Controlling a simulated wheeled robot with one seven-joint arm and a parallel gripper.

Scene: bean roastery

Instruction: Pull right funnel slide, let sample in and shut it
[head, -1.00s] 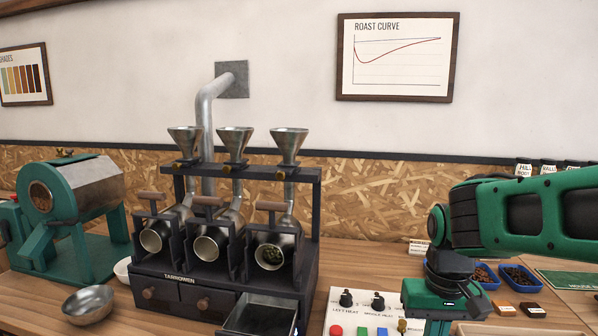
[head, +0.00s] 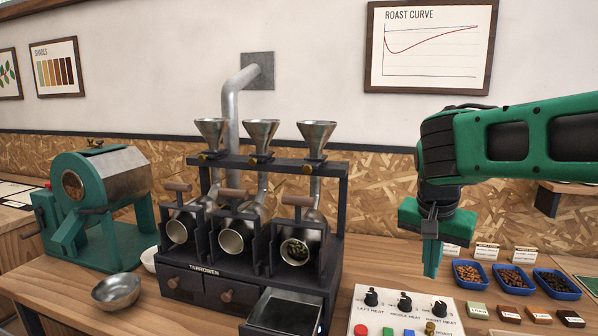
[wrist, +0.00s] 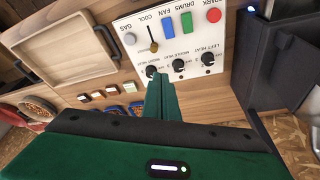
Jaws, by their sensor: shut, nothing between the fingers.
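The right funnel (head: 316,132) is a metal cone on the dark rack of the sample roaster, above the right drum. Its slide (head: 308,168) is a small brass-coloured piece just under the cone; how far it is pulled is too small to tell. The right drum (head: 296,230) has greenish beans (head: 294,248) in its mouth. My gripper (head: 432,272) is shut and empty, pointing down to the right of the roaster, apart from the funnel and slide. In the wrist view its fingers (wrist: 163,97) show over the control panel's edge.
The control panel (head: 385,310) with knobs and coloured buttons lies in front. An open drawer (head: 285,312) juts out below the right drum. Blue bean trays (head: 510,280) stand at right. A metal bowl (head: 116,290) sits at left. The wooden tray (wrist: 60,55) shows in the wrist view.

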